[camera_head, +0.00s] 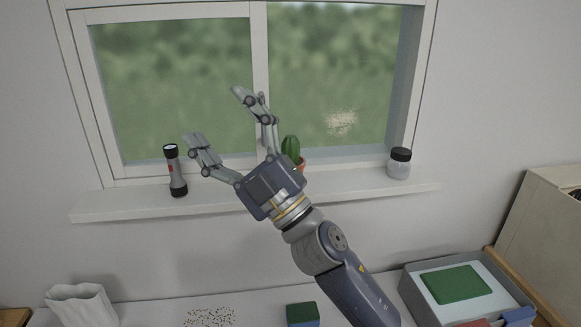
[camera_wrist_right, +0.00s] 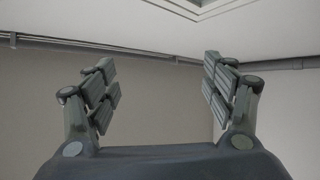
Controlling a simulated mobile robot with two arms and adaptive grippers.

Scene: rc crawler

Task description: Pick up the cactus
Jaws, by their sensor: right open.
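The green cactus (camera_head: 291,147) stands upright in a terracotta pot (camera_head: 300,163) on the windowsill. My right gripper (camera_head: 216,112) is open and empty in front of the window, its fingers pointing up and to the left. Its palm and one finger are in front of the pot and hide part of it. In the right wrist view the open fingers (camera_wrist_right: 160,85) have only bare wall and ceiling between and beyond them; the cactus does not show there. My left gripper is not in view.
On the windowsill (camera_head: 110,206) a flashlight (camera_head: 175,172) stands at the left and a jar with a black lid (camera_head: 399,164) at the right. Below are a white paper bag (camera_head: 82,305), a green and blue block (camera_head: 302,314) and a grey box (camera_head: 410,285) holding a green item.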

